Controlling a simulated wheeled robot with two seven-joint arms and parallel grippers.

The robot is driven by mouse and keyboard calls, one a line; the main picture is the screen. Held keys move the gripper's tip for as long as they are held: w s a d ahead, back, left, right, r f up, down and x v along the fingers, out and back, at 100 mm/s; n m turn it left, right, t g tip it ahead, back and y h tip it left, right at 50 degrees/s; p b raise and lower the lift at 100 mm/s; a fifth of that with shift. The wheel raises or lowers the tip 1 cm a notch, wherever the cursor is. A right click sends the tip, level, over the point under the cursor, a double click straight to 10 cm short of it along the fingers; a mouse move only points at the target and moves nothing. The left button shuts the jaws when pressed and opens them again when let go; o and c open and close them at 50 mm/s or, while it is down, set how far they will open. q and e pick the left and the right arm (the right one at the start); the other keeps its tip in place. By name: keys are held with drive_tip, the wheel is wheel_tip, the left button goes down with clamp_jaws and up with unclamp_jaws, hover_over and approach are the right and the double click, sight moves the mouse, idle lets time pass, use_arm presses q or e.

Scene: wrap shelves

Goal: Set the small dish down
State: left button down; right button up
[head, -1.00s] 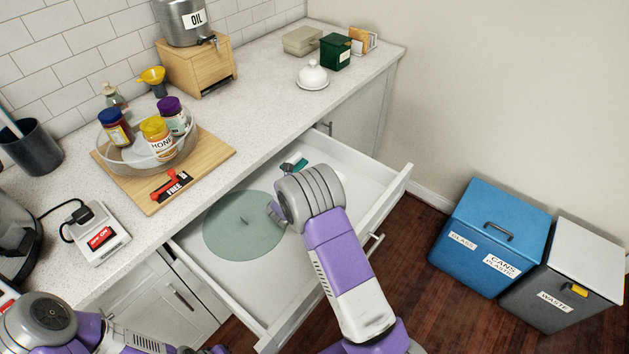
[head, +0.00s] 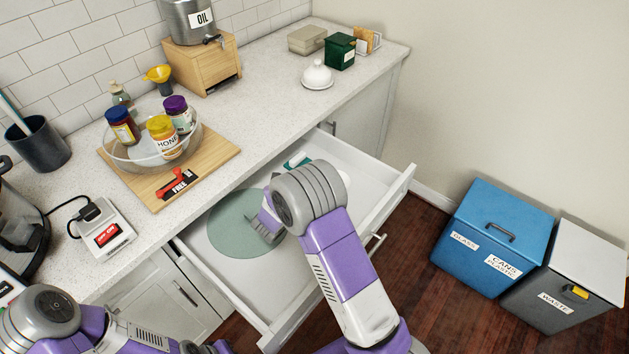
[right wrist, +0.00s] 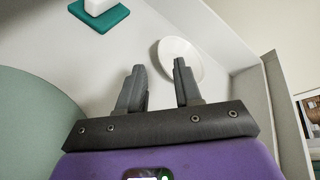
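A small round white dish (right wrist: 180,60) lies on the floor of the open drawer in the right wrist view, near the drawer wall. In the head view it is mostly or wholly hidden behind my right arm. My right gripper (right wrist: 158,88) is open, with a clear gap between its fingers. The right finger overlaps the dish's edge in that view, but the dish is not between the fingers. In the head view the right gripper (head: 263,234) is over the green round mat (head: 232,222) in the drawer. My left arm is at the lower left; its gripper is not clearly visible.
The drawer (head: 262,318) stands pulled out below the counter. A teal and white item (head: 297,160) lies at its back. On the counter are a board (head: 220,160) with a glass bowl of jars, and a lidded white dish (head: 317,76). Blue (head: 490,225) and grey bins stand right.

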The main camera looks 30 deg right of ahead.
drive_tip(key=shift+v, duration=2.1)
